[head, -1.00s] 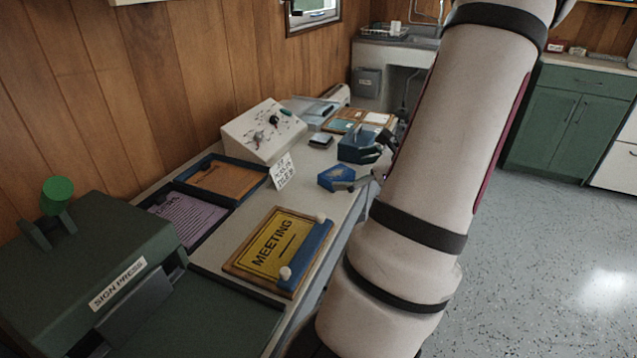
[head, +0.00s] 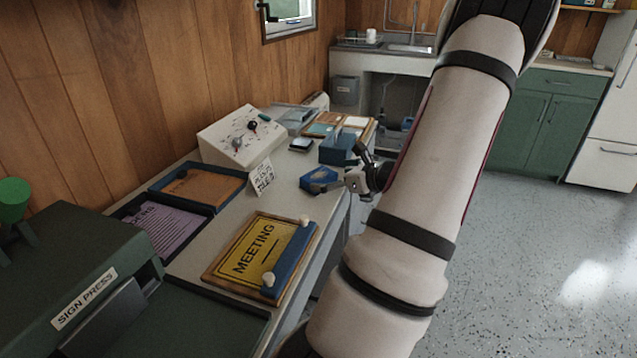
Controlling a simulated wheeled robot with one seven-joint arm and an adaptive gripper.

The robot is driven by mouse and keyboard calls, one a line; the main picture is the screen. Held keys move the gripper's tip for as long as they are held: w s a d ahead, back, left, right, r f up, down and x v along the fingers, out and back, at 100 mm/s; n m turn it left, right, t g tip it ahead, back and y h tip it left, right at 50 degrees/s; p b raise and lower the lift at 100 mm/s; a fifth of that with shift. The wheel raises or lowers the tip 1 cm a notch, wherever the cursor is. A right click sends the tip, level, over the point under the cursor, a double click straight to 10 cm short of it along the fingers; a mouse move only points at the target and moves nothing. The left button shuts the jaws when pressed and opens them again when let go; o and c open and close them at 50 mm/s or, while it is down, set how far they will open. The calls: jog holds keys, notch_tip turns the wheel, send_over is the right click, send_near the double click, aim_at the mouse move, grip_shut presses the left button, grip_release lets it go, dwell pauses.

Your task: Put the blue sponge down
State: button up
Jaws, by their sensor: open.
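The blue sponge (head: 319,177) appears to rest on the grey desk top near its right edge, just in front of a blue box. My gripper (head: 342,184) is at the right side of the sponge, with its fingers low and pointing left towards it. It is open. Whether a fingertip still touches the sponge cannot be told at this size. My arm hides the area to the right of the gripper.
The blue box (head: 338,149) stands close behind the sponge. A yellow MEETING sign (head: 252,249), a small white card (head: 262,178), a sloped control box (head: 238,137), trays (head: 209,208) and a green sign press (head: 70,262) occupy the desk. The speckled floor at right is clear.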

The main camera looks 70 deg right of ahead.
aim_at(321, 176)
jog(key=x, duration=0.2)
jog(key=b+x, duration=0.1)
jog(key=x, duration=0.1)
jog(key=shift+w+a, duration=0.1)
jog(key=shift+w, duration=0.3)
jog(key=c, duration=1.1)
jog(key=shift+r, duration=0.1)
